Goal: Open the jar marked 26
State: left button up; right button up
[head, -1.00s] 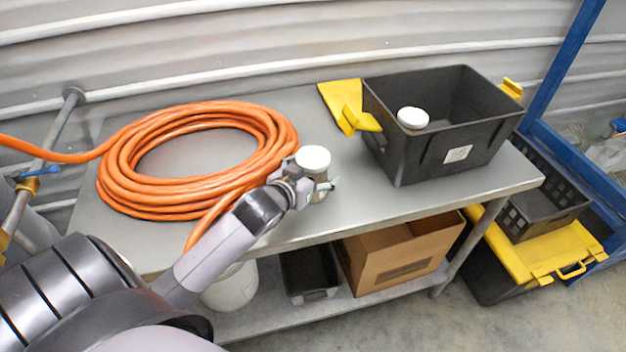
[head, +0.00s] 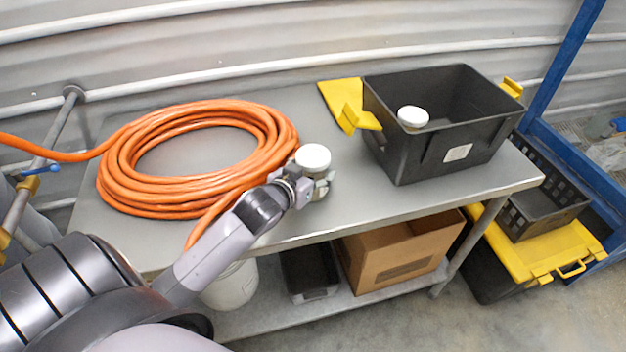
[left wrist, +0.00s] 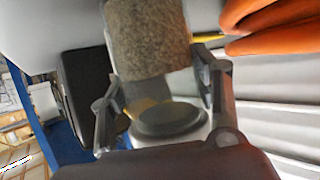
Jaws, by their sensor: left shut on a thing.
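A jar with a white lid (head: 313,157) stands upright on the grey metal table, at its front middle, right of the hose. My left gripper (head: 317,184) reaches it from the front left and is shut on the jar body below the lid. In the left wrist view the clear jar (left wrist: 148,42) shows brown granular contents, with my left gripper's fingers (left wrist: 165,92) on either side. A second white-lidded jar (head: 412,117) is in the black tote. I cannot read a number on either jar. My right gripper is not in view.
A coiled orange hose (head: 125,170) lies close to the left of the held jar. The black tote (head: 405,160) stands at the table's right, beside a yellow piece (head: 342,98). The table (head: 385,207) is bare between jar and tote. A cardboard box (head: 385,265) is on the lower shelf.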

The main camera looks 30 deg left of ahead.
pick_arm(q)
jog(key=shift+c, duration=0.6)
jog(key=shift+r, duration=0.1)
jog(key=shift+r, duration=0.55)
notch_tip(320, 180, up, 19)
jog(key=shift+f+p, duration=0.1)
jog(key=shift+p, duration=0.5)
jog(key=o, duration=0.8)
grip_shut()
